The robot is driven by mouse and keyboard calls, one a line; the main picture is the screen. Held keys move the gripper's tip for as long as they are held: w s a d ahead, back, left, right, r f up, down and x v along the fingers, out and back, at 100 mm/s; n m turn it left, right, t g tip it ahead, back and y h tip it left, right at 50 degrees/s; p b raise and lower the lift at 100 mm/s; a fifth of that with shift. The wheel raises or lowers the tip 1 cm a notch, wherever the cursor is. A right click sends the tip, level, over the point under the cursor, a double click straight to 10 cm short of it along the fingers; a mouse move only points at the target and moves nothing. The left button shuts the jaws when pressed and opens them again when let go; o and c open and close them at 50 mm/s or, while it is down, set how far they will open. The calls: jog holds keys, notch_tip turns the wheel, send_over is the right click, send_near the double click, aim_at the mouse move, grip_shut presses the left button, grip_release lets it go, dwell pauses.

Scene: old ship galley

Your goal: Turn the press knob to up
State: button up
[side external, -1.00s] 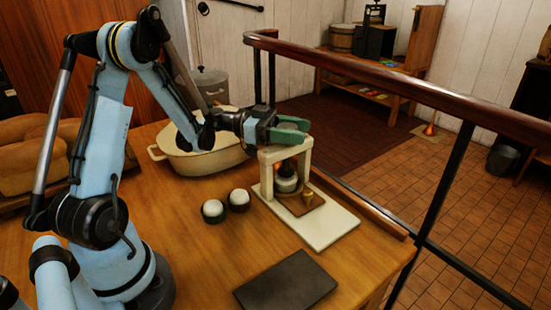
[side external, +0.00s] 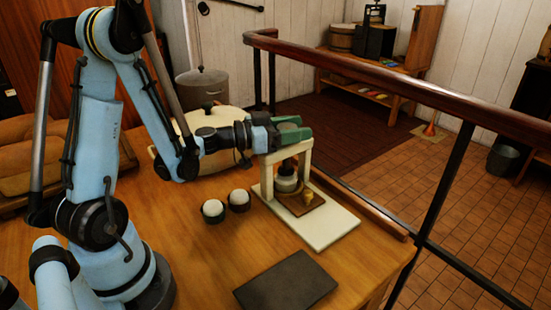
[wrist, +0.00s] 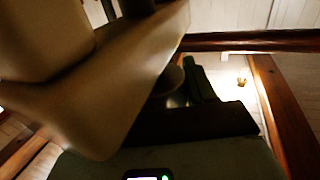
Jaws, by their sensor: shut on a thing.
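The press (side external: 267,178) is a cream frame on a pale base plate at the table's right side. A dark and white plunger (side external: 287,180) hangs inside the frame above a small brown plate. My gripper (side external: 292,132), with green fingers, is at the top of the press, shut on the press knob. The fingers mostly hide the knob, so I cannot tell its angle. In the wrist view a large blurred cream part (wrist: 120,90) fills the left, with a dark green finger (wrist: 197,85) beside a small round form.
Two dark cups with white tops (side external: 213,210) stand left of the press. A dark flat slab (side external: 286,282) lies in front. A wooden rail (side external: 400,85) runs past the table's right edge.

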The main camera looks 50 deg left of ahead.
aim_at(294, 125)
jog(key=shift+r, duration=0.1)
dwell(0.3)
jog(key=o, duration=1)
jog(key=shift+c, duration=0.2)
jog(key=shift+r, duration=0.75)
notch_tip(294, 125, up, 3)
jog(key=shift+f, duration=0.2)
jog(key=s+d+r, duration=0.4)
jog(key=d+r, duration=0.2)
jog(key=d, duration=0.4)
jog(key=shift+s+d+r, duration=0.2)
jog(key=shift+d+r, duration=0.15)
jog(key=shift+r, duration=0.05)
